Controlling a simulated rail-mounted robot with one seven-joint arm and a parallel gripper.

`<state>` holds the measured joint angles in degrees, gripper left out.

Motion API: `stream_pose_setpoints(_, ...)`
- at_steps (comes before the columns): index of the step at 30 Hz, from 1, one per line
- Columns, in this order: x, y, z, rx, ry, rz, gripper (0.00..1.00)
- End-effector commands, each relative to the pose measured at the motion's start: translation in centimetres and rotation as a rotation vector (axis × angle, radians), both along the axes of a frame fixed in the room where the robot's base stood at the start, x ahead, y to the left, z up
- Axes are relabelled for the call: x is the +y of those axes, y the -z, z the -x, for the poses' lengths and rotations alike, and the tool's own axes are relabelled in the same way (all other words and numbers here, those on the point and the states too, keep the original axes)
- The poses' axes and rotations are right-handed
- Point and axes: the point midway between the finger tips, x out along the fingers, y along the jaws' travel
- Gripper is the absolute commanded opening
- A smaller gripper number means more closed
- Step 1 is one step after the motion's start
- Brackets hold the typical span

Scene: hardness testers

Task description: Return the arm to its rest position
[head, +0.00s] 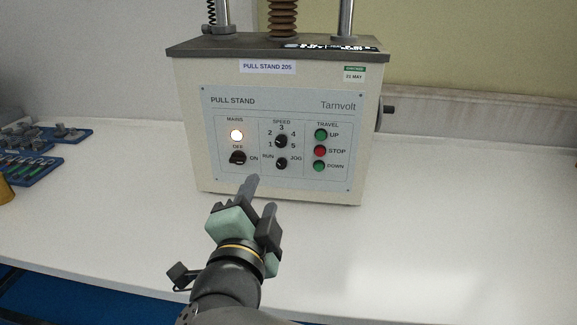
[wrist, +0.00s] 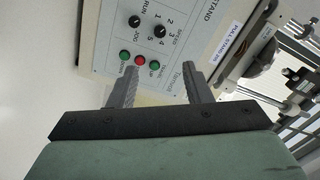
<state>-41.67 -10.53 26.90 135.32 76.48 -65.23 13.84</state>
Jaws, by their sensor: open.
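My gripper (head: 258,196) is in front of the pull stand (head: 186,130), its fingers pointing up toward the lower part of the control panel. In the wrist view my gripper (wrist: 160,68) has its two fingers spread apart with nothing between them. The control panel (head: 300,105) shows in both views; the wrist view shows it turned on its side. The mains lamp (head: 237,135) is lit. The knob below it (head: 237,157) has its markings partly hidden. My arm rises from the bottom of the head view.
The white bench (head: 440,240) is clear to the right of the pull stand. Blue trays (head: 35,172) with metal parts lie at the far left, beside a yellow object (head: 6,189) cut by the frame edge. A wall stands behind the pull stand.

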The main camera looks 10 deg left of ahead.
Motion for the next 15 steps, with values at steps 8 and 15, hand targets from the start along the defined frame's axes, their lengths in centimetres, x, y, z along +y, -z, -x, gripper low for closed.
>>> stream_pose_setpoints(8,-0.1,0.0,0.3,0.000,0.000,0.001,0.45)
stream_pose_setpoints(15,0.0,-1.3,-1.0,0.016,-0.050,0.041,0.45)
